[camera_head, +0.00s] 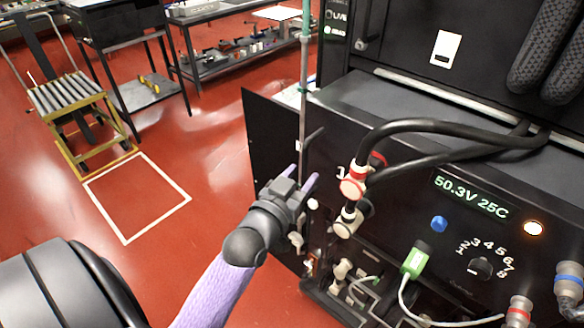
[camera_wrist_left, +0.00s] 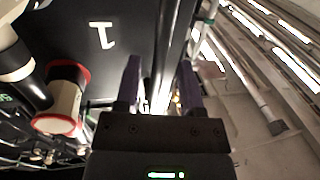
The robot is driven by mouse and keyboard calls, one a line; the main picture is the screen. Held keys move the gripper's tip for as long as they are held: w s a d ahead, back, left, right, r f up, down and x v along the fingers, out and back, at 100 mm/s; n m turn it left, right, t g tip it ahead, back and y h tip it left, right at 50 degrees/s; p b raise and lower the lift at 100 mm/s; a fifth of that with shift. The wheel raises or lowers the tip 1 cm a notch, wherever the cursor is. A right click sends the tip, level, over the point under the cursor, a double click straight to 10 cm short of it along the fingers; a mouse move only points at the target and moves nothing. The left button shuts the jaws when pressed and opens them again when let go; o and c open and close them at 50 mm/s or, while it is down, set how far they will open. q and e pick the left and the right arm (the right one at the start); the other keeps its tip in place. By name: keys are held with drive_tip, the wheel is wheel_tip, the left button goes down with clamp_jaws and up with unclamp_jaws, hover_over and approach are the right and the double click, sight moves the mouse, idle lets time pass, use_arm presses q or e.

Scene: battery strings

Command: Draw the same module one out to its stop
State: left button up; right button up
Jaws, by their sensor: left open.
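Module one (camera_head: 400,135) is a black-fronted unit in the rack at the right, with a "50.3V 25C" display (camera_head: 470,195). Its front (camera_wrist_left: 85,60) shows a white "1" in the left wrist view. My left gripper (camera_head: 303,182) is open at the left edge of the front, beside the red-and-white cable connectors (camera_head: 353,182). In the left wrist view its purple fingers (camera_wrist_left: 160,85) stand on either side of a dark bar; contact cannot be told. The gripper hides part of the front's edge. My right gripper is not in view.
Black cables (camera_head: 440,130) loop across the front. A green plug (camera_head: 416,260) and a selector knob (camera_head: 480,267) sit lower right. A black panel (camera_head: 268,150) and a thin post (camera_head: 304,80) stand at the left. The red floor beyond has a white-outlined square (camera_head: 135,195) and a roller cart (camera_head: 70,95).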

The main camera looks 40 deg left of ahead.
use_arm(q)
drive_tip(key=s+d, duration=0.1)
drive_tip(key=s, duration=0.8)
